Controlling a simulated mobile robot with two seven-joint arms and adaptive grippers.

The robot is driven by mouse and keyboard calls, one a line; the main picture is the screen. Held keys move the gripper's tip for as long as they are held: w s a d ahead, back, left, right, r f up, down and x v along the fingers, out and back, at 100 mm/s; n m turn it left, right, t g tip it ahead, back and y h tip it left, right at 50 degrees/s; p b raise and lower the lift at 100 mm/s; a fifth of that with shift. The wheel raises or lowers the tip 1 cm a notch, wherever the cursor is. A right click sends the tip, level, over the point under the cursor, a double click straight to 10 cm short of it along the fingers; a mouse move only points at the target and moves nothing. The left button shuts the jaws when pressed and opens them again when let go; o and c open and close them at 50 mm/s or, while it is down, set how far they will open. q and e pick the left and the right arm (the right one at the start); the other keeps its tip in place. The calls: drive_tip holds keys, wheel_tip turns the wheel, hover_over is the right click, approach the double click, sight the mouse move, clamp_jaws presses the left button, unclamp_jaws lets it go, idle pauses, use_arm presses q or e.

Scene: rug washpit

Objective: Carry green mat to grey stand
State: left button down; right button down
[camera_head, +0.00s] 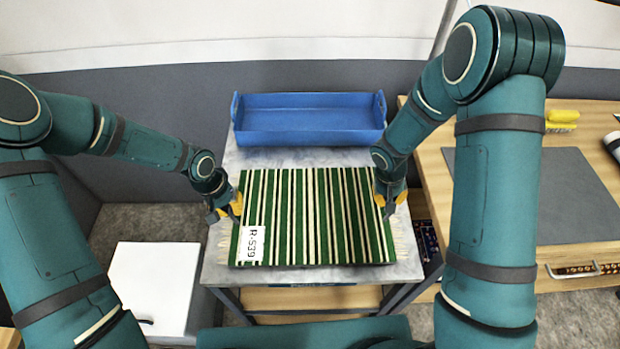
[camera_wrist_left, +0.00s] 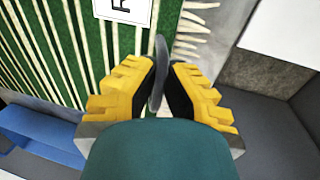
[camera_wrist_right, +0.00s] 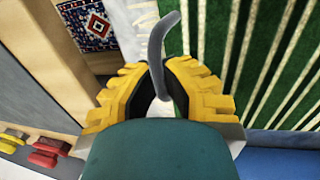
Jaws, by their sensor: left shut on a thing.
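The green mat (camera_head: 315,215), with white and dark stripes, pale fringed ends and a white "R-539" label, is spread flat over a grey-topped stand (camera_head: 215,262). I cannot tell whether it touches the top. My left gripper (camera_head: 232,210) is at the mat's left end, shut on a thin grey handle (camera_wrist_left: 158,65) there. My right gripper (camera_head: 388,206) is at the right end, with its fingers closed around a similar curved grey handle (camera_wrist_right: 156,50). The mat also shows in both wrist views. How the handles join the mat is not clear.
A blue tray (camera_head: 310,138) stands behind the mat on the same top. A wooden bench (camera_head: 585,230) with a grey pad (camera_head: 570,195) and yellow things (camera_head: 562,119) is at right. A white box (camera_head: 155,290) stands on the floor at left. A grey wall closes the back.

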use_arm(q)
drive_tip(key=shift+d+f, duration=0.15)
drive_tip(key=shift+f, duration=0.2)
use_arm(e)
drive_tip(key=shift+a+f, duration=0.15)
drive_tip(key=shift+f, duration=0.2)
use_arm(q)
drive_tip(key=c, duration=1.1)
unclamp_jaws()
drive_tip(key=shift+c, duration=0.2)
use_arm(e)
drive_tip(key=c, duration=1.1)
unclamp_jaws()
drive_tip(key=shift+c, duration=0.2)
use_arm(q)
drive_tip(key=shift+r, duration=0.1)
use_arm(e)
drive_tip(key=shift+r, duration=0.2)
use_arm(q)
wheel_tip(320, 180, up, 12)
drive_tip(key=a, duration=0.2)
drive_tip(key=shift+a, duration=0.2)
use_arm(e)
drive_tip(key=v, duration=1.1)
drive_tip(key=shift+r, duration=0.35)
